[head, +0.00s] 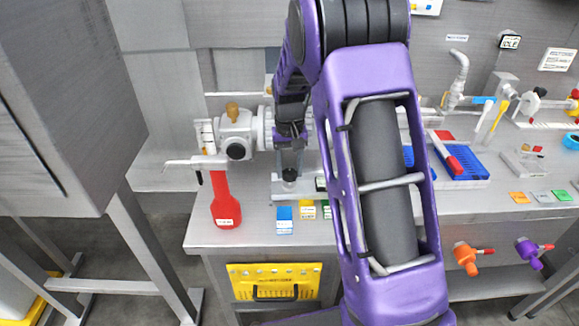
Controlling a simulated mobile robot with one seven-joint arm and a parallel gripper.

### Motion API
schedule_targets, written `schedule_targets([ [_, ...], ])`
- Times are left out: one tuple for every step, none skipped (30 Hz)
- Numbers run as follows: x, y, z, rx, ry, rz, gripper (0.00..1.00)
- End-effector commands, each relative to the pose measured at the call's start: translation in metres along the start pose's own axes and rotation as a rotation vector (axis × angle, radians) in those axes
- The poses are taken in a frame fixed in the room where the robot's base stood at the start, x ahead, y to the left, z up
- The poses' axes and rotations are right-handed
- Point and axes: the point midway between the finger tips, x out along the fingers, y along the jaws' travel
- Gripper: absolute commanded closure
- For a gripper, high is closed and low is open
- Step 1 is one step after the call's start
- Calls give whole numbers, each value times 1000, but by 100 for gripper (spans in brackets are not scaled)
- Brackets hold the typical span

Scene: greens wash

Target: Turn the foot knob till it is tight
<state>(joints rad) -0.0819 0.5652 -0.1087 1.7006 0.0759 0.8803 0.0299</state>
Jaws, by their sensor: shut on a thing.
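A small black foot knob (289,175) sits on a grey metal foot (282,187) on the steel bench, left of my purple forearm. My gripper (290,168) points down over the foot, its grey jaws shut on the knob. The jaw tips are small in this view, and how far the knob is turned cannot be told. My forearm hides part of the foot's right side and the bench behind it.
A white valve unit (238,135) and a red bottle (225,204) stand to the left. Coloured cards (285,220) lie along the bench front. A blue tray (465,162), taps and fittings stand right. A yellow panel (272,282) hangs below the bench edge.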

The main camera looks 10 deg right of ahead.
Motion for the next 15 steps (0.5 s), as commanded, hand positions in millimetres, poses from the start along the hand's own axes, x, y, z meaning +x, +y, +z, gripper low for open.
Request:
schedule_targets([
  [-1,0,0,-17,1,0,100],
  [-1,0,0,-22,1,0,100],
  [0,0,0,-26,1,0,100],
  [0,0,0,-26,1,0,100],
  [0,0,0,-25,1,0,100],
  [0,0,0,-25,1,0,100],
  [0,0,0,-25,1,0,100],
  [0,0,0,-24,2,0,100],
  [0,0,0,-24,2,0,100],
  [0,0,0,-24,2,0,47],
  [0,0,0,-24,2,0,41],
  [0,0,0,-24,1,0,34],
  [0,0,0,-23,1,0,29],
  [0,0,0,-23,1,0,23],
  [0,0,0,-23,1,0,20],
])
